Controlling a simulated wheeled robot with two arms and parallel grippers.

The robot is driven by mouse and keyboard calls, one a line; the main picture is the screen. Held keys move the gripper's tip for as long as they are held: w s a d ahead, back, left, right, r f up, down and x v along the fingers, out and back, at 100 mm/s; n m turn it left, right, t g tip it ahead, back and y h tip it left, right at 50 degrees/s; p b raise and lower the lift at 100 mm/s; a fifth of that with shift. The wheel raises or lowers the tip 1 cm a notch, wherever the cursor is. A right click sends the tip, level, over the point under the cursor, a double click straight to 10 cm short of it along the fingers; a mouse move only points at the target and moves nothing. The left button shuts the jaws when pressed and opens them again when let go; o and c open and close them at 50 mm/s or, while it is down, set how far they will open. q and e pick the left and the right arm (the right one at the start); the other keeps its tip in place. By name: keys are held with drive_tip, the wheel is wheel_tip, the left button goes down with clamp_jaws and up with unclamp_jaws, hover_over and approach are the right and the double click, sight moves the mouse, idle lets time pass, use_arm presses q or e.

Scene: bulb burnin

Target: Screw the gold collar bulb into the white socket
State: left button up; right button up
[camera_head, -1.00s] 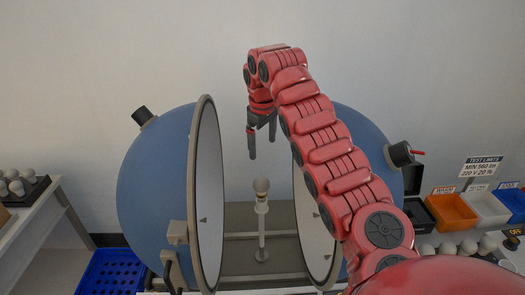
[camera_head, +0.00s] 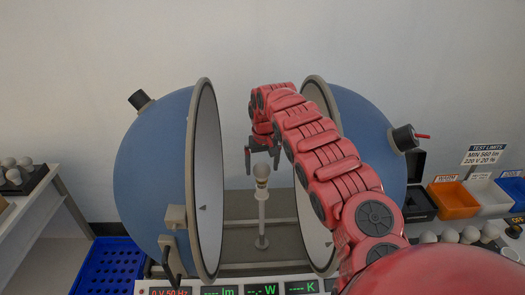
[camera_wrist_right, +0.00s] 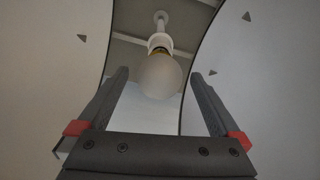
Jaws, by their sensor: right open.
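The bulb (camera_head: 262,170) stands upright on the white socket post (camera_head: 262,213) between the two halves of the blue sphere. In the right wrist view the bulb (camera_wrist_right: 159,76) shows a frosted globe and a gold collar (camera_wrist_right: 158,50) at the mouth of the white socket (camera_wrist_right: 160,38). I cannot tell how deeply it is seated. My right gripper (camera_head: 262,165) is open just above and around the top of the bulb. In the right wrist view its fingers (camera_wrist_right: 160,75) stand apart on either side of the globe, with gaps. My left gripper is not in view.
The blue half-spheres (camera_head: 150,175) stand close on both sides of my right arm. More bulbs sit on a tray (camera_head: 28,184) at the left and at the right front. Orange, white and blue bins (camera_head: 453,200) stand at the right. A blue crate (camera_head: 107,268) is at the lower left.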

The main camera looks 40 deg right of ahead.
sight(261, 181)
drive_tip(key=f, duration=0.2)
drive_tip(key=f+p, duration=0.1)
drive_tip(key=f, duration=0.1)
drive_tip(key=f+p, duration=0.1)
drive_tip(key=f, duration=0.1)
drive_tip(key=shift+w+d+f, duration=0.15)
drive_tip(key=shift+w+f, duration=0.15)
drive_tip(key=shift+w, duration=0.05)
drive_tip(key=c, duration=1.3)
drive_tip(key=shift+f+m+b, duration=0.1)
drive_tip(key=shift+m+b, duration=0.35)
drive_tip(key=shift+m, duration=0.35)
drive_tip(key=m+b, duration=0.4)
drive_tip(key=b, duration=0.1)
drive_tip(key=shift+w+f+m+g+h, duration=0.15)
drive_tip(key=shift+f+m+g+h, duration=0.15)
drive_tip(key=shift+m, duration=0.1)
drive_tip(key=shift+r+m+b, duration=0.25)
drive_tip(key=shift+m+b, duration=0.3)
drive_tip(key=shift+m, duration=0.25)
drive_tip(key=shift+s+r, duration=0.1)
drive_tip(key=shift+s, duration=0.1)
drive_tip(key=o, duration=1.2)
